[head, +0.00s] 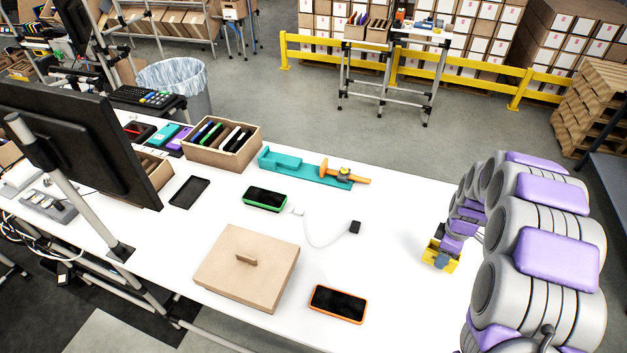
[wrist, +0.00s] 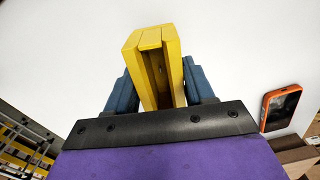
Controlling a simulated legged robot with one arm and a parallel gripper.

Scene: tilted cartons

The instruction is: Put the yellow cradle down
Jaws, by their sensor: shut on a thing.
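The yellow cradle (head: 441,256) is at the right end of the white table in the head view. It is a blocky yellow piece with a slot along it, seen close in the wrist view (wrist: 153,62). My gripper (head: 442,261) is shut on it, with a blue-grey finger on each side of it in the wrist view (wrist: 160,90). The cradle is at or just above the white tabletop (head: 390,230); I cannot tell whether it touches. My gripper hides its near end.
A green-cased phone (head: 265,199), a white cable with a black plug (head: 355,227) and a teal holder (head: 300,168) are farther left. The tabletop around the cradle is clear.

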